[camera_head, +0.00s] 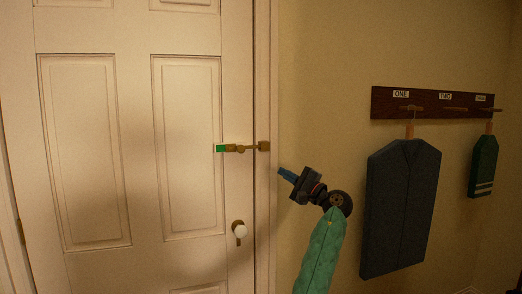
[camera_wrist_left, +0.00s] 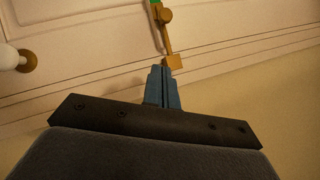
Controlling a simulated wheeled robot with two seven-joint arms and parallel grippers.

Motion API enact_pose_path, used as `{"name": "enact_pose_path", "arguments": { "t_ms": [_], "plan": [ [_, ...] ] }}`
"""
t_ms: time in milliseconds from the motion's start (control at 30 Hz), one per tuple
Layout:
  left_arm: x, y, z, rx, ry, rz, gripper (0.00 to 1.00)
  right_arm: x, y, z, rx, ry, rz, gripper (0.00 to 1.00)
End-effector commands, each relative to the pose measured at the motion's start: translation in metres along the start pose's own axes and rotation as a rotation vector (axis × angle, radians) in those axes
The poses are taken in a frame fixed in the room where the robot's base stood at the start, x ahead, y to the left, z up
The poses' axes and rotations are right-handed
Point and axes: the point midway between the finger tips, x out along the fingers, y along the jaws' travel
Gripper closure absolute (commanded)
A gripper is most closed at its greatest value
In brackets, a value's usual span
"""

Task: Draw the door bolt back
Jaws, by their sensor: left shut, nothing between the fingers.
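The brass door bolt (camera_head: 241,149) sits on the white door, with a green patch (camera_head: 220,148) at its left end. Its thin bar runs right to a square brass keeper (camera_head: 264,146) on the door frame, and appears to reach it. In the left wrist view the bolt's knob (camera_wrist_left: 165,17) is near the top and the keeper (camera_wrist_left: 174,62) is just beyond my fingertips. My left gripper (camera_head: 281,171) has blue fingers, shut and empty, to the right of and slightly below the keeper. The fingers (camera_wrist_left: 161,70) are together in the left wrist view. I cannot tell if they touch anything.
A white door knob (camera_head: 240,231) is below the bolt; it also shows in the left wrist view (camera_wrist_left: 27,60). A dark peg rail (camera_head: 433,103) on the right wall holds a large blue coat shape (camera_head: 400,208) and a small green one (camera_head: 483,167). Bare wall lies between.

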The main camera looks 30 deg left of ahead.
Motion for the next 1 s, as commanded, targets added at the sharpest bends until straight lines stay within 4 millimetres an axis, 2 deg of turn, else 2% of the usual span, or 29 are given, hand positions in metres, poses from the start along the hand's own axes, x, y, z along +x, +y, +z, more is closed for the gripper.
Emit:
{"name": "enact_pose_path", "arguments": {
  "t_ms": [333, 467, 667, 1000],
  "plan": [
    [0.001, 0.0, 0.0, 0.001, -0.002, 0.002, 1.0, 0.0, 0.0, 0.001, 0.0, -0.002, 0.0, 0.64],
    [0.007, -0.001, 0.001, 0.001, -0.003, 0.001, 1.0, -0.004, 0.001, 0.0, 0.001, -0.007, 0.004, 0.64],
    [0.036, -0.002, 0.002, 0.001, -0.004, 0.002, 1.0, -0.018, 0.006, -0.001, 0.005, -0.03, 0.022, 0.64],
    [0.095, -0.003, 0.002, 0.001, -0.003, 0.0, 1.0, -0.046, 0.022, 0.004, 0.018, -0.101, 0.068, 0.64]
  ]
}}
